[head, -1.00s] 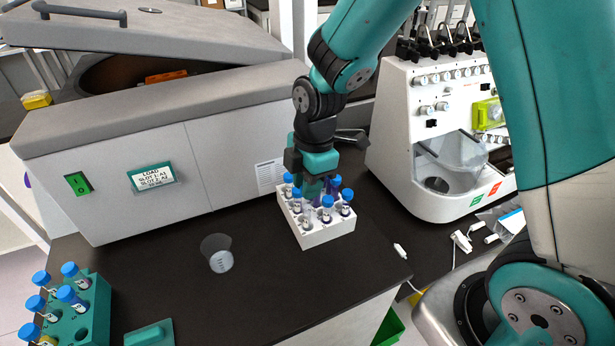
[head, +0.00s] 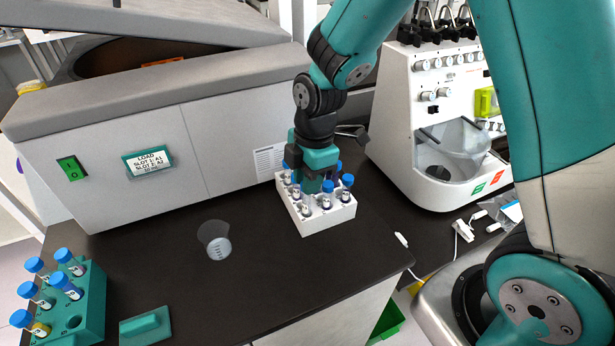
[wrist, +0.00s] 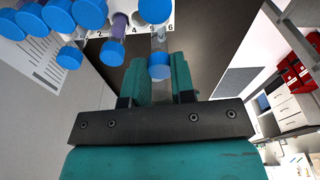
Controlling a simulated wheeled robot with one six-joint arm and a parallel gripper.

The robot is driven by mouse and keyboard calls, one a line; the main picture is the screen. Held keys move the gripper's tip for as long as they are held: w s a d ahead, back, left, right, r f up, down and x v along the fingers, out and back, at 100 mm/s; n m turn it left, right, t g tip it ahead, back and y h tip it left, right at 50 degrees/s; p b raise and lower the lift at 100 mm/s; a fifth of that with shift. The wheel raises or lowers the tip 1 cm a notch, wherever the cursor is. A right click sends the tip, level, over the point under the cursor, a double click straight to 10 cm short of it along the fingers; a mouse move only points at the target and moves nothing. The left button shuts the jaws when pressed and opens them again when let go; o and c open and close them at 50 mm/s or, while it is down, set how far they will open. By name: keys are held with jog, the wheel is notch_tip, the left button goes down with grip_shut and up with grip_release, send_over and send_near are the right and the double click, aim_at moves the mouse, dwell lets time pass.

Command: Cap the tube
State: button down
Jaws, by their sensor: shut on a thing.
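My gripper (head: 313,182) points down over the white tube rack (head: 325,224) on the dark bench. The rack holds several clear tubes with blue caps. In the wrist view, my gripper's teal fingers (wrist: 160,72) are shut around a blue cap (wrist: 160,66). A clear tube (wrist: 159,43) shows just beyond this cap, towards the rack's edge near the marks 5 and 6. Whether the cap is seated on that tube cannot be told. The fingers hide part of the rack and some tubes in the head view.
A teal rack (head: 92,318) with several blue-capped tubes and an open hole stands at lower left. Beside it is a teal block (head: 146,326). A clear cup (head: 216,242) stands mid-bench. A large grey machine (head: 120,190) is behind; a white instrument (head: 400,120) stands right.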

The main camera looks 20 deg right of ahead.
jog(key=shift+f, duration=0.15)
jog(key=shift+f+b, duration=0.25)
jog(key=shift+b, duration=0.05)
jog(key=shift+f, duration=0.1)
jog(key=shift+f+b, duration=0.35)
jog(key=shift+f, duration=0.1)
jog(key=m, duration=0.6)
jog(key=shift+t, duration=0.4)
